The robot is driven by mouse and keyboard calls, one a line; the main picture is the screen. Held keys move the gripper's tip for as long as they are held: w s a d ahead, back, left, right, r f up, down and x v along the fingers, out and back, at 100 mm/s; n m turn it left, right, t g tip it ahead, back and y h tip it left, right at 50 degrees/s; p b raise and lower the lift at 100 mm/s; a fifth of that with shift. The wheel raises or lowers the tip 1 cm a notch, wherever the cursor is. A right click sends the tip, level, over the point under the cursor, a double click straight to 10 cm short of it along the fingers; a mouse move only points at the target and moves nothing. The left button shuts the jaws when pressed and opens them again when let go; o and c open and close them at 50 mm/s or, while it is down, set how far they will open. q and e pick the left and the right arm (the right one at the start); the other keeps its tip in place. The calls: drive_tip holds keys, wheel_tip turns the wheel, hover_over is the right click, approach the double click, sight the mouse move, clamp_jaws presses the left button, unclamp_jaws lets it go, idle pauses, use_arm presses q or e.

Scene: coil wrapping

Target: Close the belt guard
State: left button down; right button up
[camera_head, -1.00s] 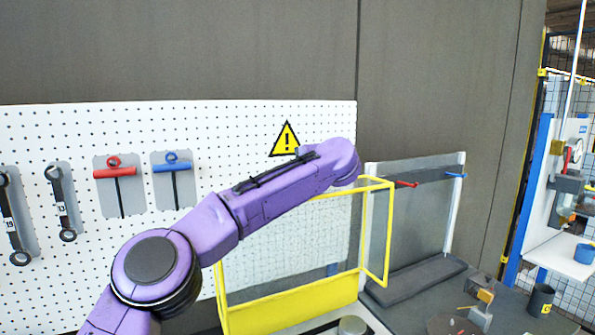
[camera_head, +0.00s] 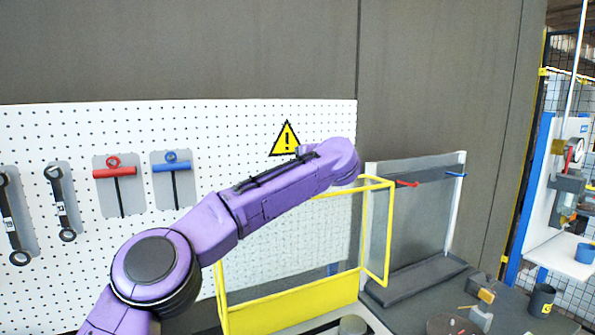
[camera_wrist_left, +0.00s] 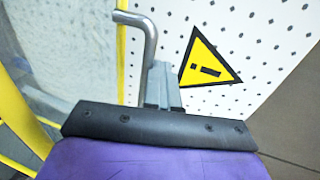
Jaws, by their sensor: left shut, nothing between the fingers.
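The belt guard is a yellow frame (camera_head: 292,309) with see-through mesh panels, in the middle of the head view behind my left arm. A side panel (camera_head: 377,232) in a yellow frame stands out at its right. In the left wrist view, a yellow guard edge (camera_wrist_left: 121,50) and mesh (camera_wrist_left: 70,45) show at the left. My left gripper (camera_wrist_left: 161,82) is shut and empty. A bent grey metal bar (camera_wrist_left: 147,32) shows just beyond its fingertips; whether they touch, I cannot tell. In the head view my left arm hides the guard's upper left part. My right gripper is not in view.
A white pegboard (camera_head: 60,130) with wrenches, red and blue T-handle tools and a yellow warning sign (camera_head: 286,140) stands behind. A grey rack (camera_head: 415,225) stands right of the guard. Small parts and a dark cup (camera_head: 541,300) are on the bench at lower right.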

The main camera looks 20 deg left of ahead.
use_arm(q)
drive_tip(key=shift+w+d+f, duration=0.1)
drive_tip(key=shift+d+f, duration=0.05)
drive_tip(key=shift+f, duration=0.55)
drive_tip(key=c, duration=1.5)
unclamp_jaws()
drive_tip(key=shift+o, duration=0.7)
drive_tip(key=shift+r, duration=0.25)
drive_tip(key=shift+o, duration=0.5)
drive_tip(key=shift+s+d+f+b, duration=0.1)
drive_tip(key=shift+s+d+b, duration=0.2)
drive_tip(key=shift+b, duration=0.35)
drive_tip(key=shift+o, duration=0.5)
drive_tip(key=shift+b+v, duration=0.7)
drive_tip(key=shift+v, duration=0.5)
drive_tip(key=shift+b+v, duration=0.9)
drive_tip(key=shift+v, duration=0.5)
drive_tip(key=shift+s+d+r+b, duration=0.2)
drive_tip(key=shift+s+d+b, duration=0.1)
drive_tip(key=shift+d, duration=0.3)
drive_tip(key=shift+s+d+r+b, duration=0.15)
drive_tip(key=shift+d+r+b, duration=0.1)
drive_tip(key=shift+d, duration=0.4)
drive_tip(key=v, duration=0.2)
drive_tip(key=shift+s+d+r+b, duration=0.15)
drive_tip(key=shift+s+r+b, duration=0.1)
drive_tip(key=shift+s+b, duration=0.1)
